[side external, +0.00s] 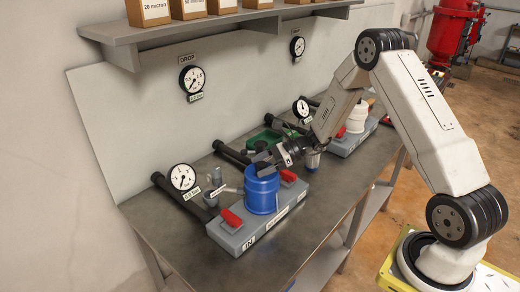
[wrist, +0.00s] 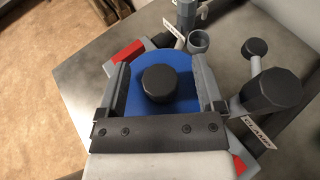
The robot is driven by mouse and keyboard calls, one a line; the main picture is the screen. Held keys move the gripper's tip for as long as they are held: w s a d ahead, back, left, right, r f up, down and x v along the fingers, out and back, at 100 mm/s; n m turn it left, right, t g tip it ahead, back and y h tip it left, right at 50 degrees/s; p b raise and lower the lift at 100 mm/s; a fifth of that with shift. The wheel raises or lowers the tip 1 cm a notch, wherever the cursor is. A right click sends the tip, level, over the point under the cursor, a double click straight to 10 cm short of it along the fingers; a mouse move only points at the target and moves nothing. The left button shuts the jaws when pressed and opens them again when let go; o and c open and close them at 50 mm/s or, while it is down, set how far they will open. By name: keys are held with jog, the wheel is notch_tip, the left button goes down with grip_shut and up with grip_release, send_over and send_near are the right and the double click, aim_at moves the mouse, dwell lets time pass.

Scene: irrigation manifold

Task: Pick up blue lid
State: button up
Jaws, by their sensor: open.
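The blue lid (wrist: 152,57) is a round blue disc with a black knob (wrist: 159,84) at its middle in the wrist view. In the side view it is at the top of a blue canister (side external: 262,196) on a grey base marked IN. The seam between lid and canister is too small to tell there. My gripper (wrist: 160,66) is open, with one finger on each side of the knob and gaps between. In the side view my gripper (side external: 266,162) is at the canister's top and hides part of it.
Red handles (side external: 231,217) flank the canister on its grey base (side external: 240,236). Pipes and a gauge (side external: 183,177) stand at the left. Another base with a white canister (side external: 357,117) and a green tray (side external: 263,138) are farther back. The front bench surface (side external: 185,245) is clear.

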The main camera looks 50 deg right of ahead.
grip_shut()
jog(key=shift+r, duration=0.15)
jog(key=shift+r, duration=0.75)
jog(key=s+a+r, duration=0.1)
jog(key=s+r, duration=1)
jog(key=s, duration=0.3)
jog(key=shift+a, duration=0.2)
jog(key=shift+r, duration=0.1)
